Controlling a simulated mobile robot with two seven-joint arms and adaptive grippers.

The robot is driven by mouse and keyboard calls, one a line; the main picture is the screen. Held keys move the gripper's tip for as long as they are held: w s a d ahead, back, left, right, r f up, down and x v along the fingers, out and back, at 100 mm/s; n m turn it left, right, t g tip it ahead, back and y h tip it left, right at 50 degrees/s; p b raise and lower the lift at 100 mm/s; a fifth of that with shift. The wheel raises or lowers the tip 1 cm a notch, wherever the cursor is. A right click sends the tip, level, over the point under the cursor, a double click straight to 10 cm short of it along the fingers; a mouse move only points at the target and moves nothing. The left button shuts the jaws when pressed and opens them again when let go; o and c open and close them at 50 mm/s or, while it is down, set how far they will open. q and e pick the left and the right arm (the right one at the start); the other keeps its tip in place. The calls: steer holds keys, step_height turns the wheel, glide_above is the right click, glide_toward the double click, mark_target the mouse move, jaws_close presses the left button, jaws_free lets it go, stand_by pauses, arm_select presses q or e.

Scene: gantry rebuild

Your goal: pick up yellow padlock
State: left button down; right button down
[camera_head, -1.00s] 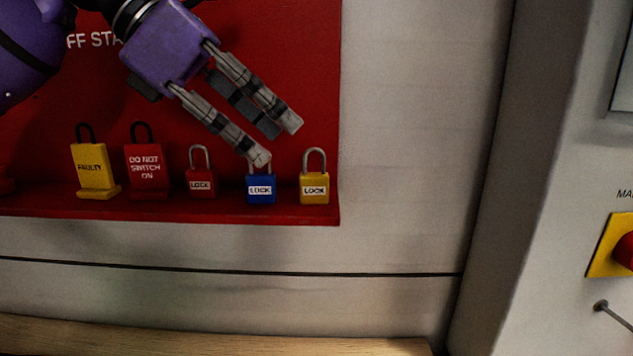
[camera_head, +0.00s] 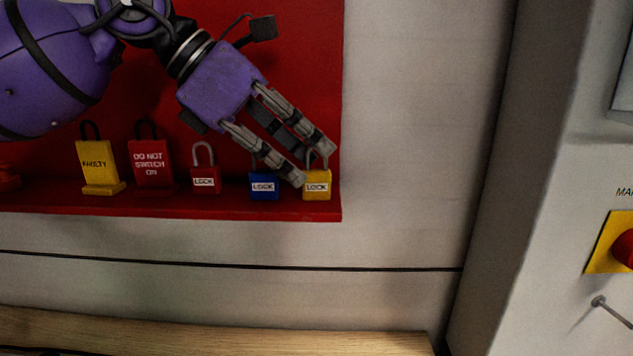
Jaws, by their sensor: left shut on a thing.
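The yellow padlock (camera_head: 317,188) with a white LOCK label stands upright at the right end of the red shelf. My left gripper (camera_head: 316,166) reaches down to it from the upper left. Its fingers are shut on the padlock, one on each side of the shackle, which they partly hide. The padlock's base still appears to be at shelf level. My right gripper is not in view.
The blue padlock (camera_head: 264,187) stands close left of the yellow one. Further left are a red padlock (camera_head: 204,180), a red DO NOT SWITCH ON tag (camera_head: 151,165) and a yellow FAULTY tag (camera_head: 97,170). The red shelf (camera_head: 200,212) ends right of the yellow padlock; a wooden surface (camera_head: 200,335) lies below.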

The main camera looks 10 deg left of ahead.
arm_select(q)
steer(key=shift+r, duration=0.1)
steer(key=shift+r, duration=0.2)
steer(key=s+d+r, duration=0.3)
steer(key=s+r, duration=0.3)
steer(key=s+d+r, duration=0.3)
steer(key=s+r, duration=0.3)
steer(key=shift+s+r+p, duration=0.2)
steer(key=shift+s+p, duration=0.15)
steer(key=shift+s, duration=0.05)
stand_by(0.6)
